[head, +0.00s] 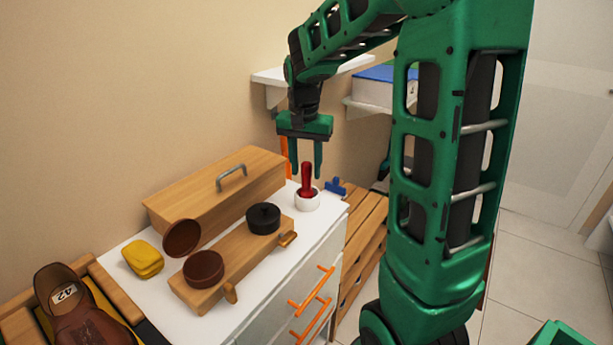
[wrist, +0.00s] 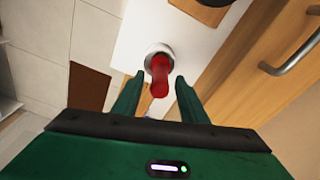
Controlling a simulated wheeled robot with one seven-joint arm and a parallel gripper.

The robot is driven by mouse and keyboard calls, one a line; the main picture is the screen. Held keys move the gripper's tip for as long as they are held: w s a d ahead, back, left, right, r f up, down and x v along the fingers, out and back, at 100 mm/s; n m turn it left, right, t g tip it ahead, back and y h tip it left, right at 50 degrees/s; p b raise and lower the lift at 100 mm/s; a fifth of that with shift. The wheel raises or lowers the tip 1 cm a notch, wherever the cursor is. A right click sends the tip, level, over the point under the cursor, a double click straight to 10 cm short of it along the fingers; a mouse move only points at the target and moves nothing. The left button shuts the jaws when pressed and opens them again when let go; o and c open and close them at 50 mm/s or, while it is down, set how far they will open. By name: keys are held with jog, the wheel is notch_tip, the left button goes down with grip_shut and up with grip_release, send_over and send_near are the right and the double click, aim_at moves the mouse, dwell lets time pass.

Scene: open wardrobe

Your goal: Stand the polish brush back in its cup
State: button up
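The polish brush, with a red handle (head: 306,181), stands upright in the small white cup (head: 307,203) near the right end of the white cabinet top. My gripper (head: 306,175) is open and empty, its fingers pointing down, just above the brush in the head view. In the wrist view, the red handle (wrist: 160,76) shows beyond and between the two fingertips (wrist: 158,80), and the cup's pale rim (wrist: 159,52) shows around its base. No finger clearly touches the handle. The brush's lower end is hidden inside the cup.
A wooden box with a metal handle (head: 245,182) stands behind a wooden board (head: 228,255) bearing a black tin (head: 263,218) and an open brown tin (head: 203,268). A yellow cloth (head: 143,259) and brown shoe (head: 78,308) are at left. A shelf (head: 270,76) is behind my arm.

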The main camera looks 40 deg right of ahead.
notch_tip(320, 180, up, 8)
jog(key=f, duration=0.1)
jog(key=s+f+n, duration=0.2)
jog(key=s+f, duration=0.2)
jog(key=s, duration=1)
jog(key=s+a+f+n+y, duration=0.1)
jog(key=s+f, duration=0.3)
jog(key=s, duration=1)
jog(key=shift+f+n+g, duration=0.4)
jog(key=shift+n, duration=0.2)
jog(key=shift+s, duration=0.15)
jog(key=shift+c, duration=0.6)
